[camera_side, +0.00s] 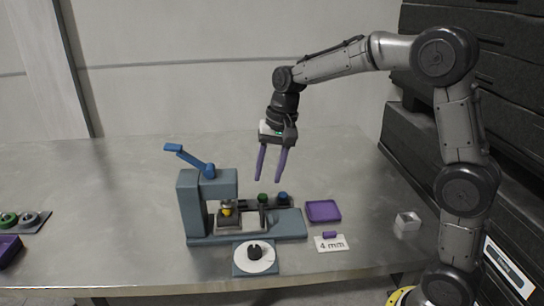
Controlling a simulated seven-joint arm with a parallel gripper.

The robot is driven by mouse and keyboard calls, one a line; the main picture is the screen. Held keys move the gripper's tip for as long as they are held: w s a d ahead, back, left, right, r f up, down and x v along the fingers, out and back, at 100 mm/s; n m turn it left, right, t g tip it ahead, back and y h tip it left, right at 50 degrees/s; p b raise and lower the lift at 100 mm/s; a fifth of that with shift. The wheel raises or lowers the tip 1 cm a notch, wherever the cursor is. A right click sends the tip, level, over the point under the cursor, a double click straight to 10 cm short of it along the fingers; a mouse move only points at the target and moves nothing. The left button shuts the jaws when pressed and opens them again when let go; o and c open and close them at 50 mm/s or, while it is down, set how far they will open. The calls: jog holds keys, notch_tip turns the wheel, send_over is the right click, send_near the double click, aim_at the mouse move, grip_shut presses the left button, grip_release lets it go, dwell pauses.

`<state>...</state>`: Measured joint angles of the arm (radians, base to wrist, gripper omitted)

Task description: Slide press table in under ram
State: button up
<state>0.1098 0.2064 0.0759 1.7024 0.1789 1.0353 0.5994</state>
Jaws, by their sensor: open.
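A blue-grey press (190,207) stands on the metal table, with a blue lever (190,158) raised at its top left. Its head (220,184) overhangs to the right. Below the head sits a small metal and yellow part (227,209). The press base (288,226) runs out to the right, with a pale frame on it that may be the press table; its exact position under the ram is hard to tell. My gripper (268,181) is open and empty, with purple fingers pointing down, above and right of the press head. It touches nothing.
A dial (255,257) with a black knob lies in front of the press. Green (263,199) and blue (283,197) knobs stand behind the base. A purple tray (323,211), a "4 mm" card (331,244) and a clear cube (407,223) lie to the right.

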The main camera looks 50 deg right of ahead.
jog(key=r, duration=0.4)
jog(key=shift+s+d+r, duration=0.25)
jog(key=shift+s+d, duration=0.05)
jog(key=s+a+r+n+t, duration=0.1)
jog(key=s+r, duration=0.2)
jog(key=s, duration=0.4)
jog(key=s+a+r+n+t, duration=0.2)
jog(key=s+r, duration=0.2)
jog(key=s, duration=0.3)
jog(key=s+d+f+n+t+h, duration=0.1)
jog(key=s+f+n, duration=0.5)
jog(key=s, duration=0.5)
notch_tip(320, 180, down, 3)
jog(key=shift+s+r+h, duration=0.15)
jog(key=shift+h, duration=0.15)
